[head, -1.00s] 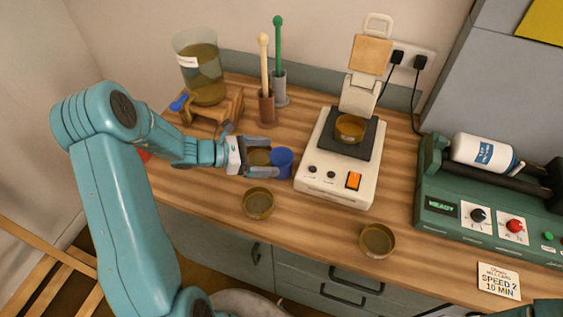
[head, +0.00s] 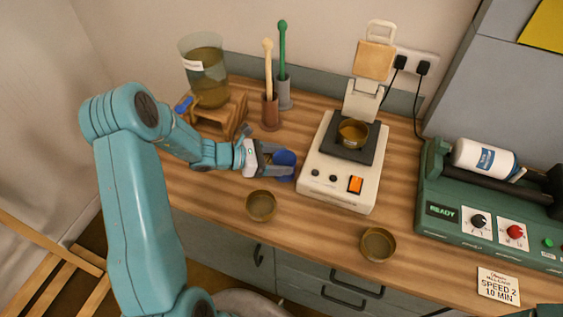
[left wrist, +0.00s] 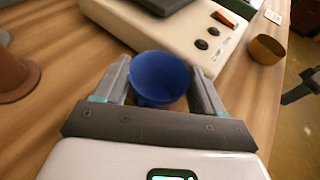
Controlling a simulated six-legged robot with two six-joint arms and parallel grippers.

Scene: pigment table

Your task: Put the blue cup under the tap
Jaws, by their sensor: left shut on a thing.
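The blue cup (head: 285,159) stands on the wooden table left of the white scale-like device, and it also shows in the left wrist view (left wrist: 160,76). My left gripper (head: 279,164) is shut on the cup, one finger on each side of it. I cannot tell whether the cup is clear of the table. A glass jar of brownish liquid (head: 206,72) sits on a wooden stand (head: 232,113) at the back left. A blue tap handle (head: 184,104) shows at the jar's lower left; its spout is not clear.
The white device (head: 340,180) is close right of the cup. Two brown dishes (head: 261,205) (head: 378,244) lie near the front edge. Brown (head: 270,111) and grey (head: 284,95) holders with pestle-like sticks stand behind. A green roller machine (head: 490,215) is at right.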

